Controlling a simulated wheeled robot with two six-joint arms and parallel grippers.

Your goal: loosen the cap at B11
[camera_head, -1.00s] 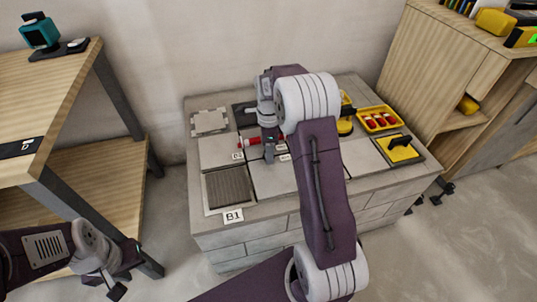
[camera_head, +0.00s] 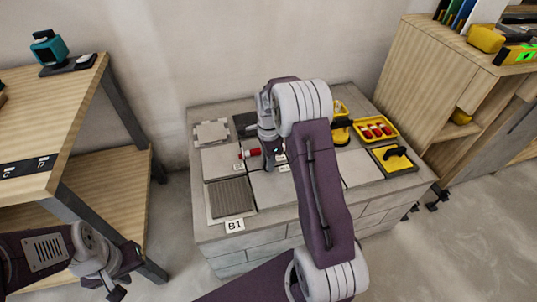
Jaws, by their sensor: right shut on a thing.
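A red cap (camera_head: 251,153) shows beside the fingers of my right gripper (camera_head: 268,158), over the pale tiles on the grey block. My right gripper points down and is shut on the red cap; the fingers and arm hide part of it. Small white labels (camera_head: 238,167) lie near it, too small to read. A larger tag (camera_head: 234,225) reading B1 is on the block's front edge. My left gripper (camera_head: 122,272) is at the lower left, away from the block, with its fingers apart and empty.
The grey block (camera_head: 255,235) carries a ribbed grey panel (camera_head: 230,197), a yellow tray (camera_head: 374,130) with several red pieces, and a yellow float (camera_head: 396,158) at the right. A wooden table (camera_head: 40,120) stands left and a wooden cabinet (camera_head: 425,75) right.

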